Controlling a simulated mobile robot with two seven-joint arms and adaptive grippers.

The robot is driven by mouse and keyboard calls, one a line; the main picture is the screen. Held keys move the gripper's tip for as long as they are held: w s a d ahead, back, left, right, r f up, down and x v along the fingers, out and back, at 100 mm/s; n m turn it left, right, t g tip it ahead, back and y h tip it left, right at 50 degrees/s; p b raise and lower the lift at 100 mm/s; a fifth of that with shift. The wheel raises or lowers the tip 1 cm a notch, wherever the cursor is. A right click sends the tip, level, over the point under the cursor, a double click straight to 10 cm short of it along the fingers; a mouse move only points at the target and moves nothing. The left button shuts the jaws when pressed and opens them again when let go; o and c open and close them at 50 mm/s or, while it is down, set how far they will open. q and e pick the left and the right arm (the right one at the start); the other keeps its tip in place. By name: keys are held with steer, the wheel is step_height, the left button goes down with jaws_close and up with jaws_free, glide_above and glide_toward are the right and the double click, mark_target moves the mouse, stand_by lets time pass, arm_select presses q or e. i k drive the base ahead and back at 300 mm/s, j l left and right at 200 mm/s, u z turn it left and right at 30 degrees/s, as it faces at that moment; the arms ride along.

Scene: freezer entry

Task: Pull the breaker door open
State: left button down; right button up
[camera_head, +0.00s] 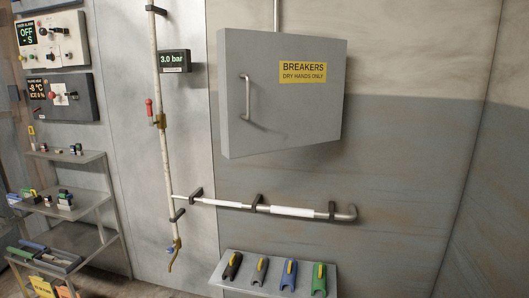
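The breaker box (300,125) is a grey metal cabinet on the wall, a little right of centre. Its front door (285,95) appears shut and carries a yellow label (303,72) reading "BREAKERS DRY HANDS ONLY". A vertical metal bar handle (248,98) is on the left part of the door. Neither of my grippers is in view, and nothing touches the handle.
A pipe with a red-handled valve (150,111) runs down left of the box. A horizontal pipe (265,208) crosses below it. A low shelf (232,285) holds several coloured tools. Control panels (50,40) and racks (72,240) stand at left. Space before the door looks clear.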

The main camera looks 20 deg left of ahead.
mark_target(278, 91)
steer(key=z, duration=0.35)
steer(key=j+z, duration=0.15)
steer(key=z, duration=0.2)
steer(key=j+z, duration=0.1)
steer(key=z, duration=0.25)
steer(key=j+z, duration=0.7)
steer(key=j, duration=0.2)
steer(key=k+j+z, duration=0.1)
steer(key=j, duration=0.2)
steer(key=k+j+z, duration=0.15)
steer(key=j, duration=0.15)
steer(key=j+z, duration=0.1)
steer(key=j, duration=0.2)
steer(key=k+j, duration=0.1)
steer(key=j, duration=0.2)
steer(key=k+j, duration=0.15)
steer(key=j, duration=0.15)
steer(key=k+j+z, duration=0.1)
steer(key=j, duration=0.25)
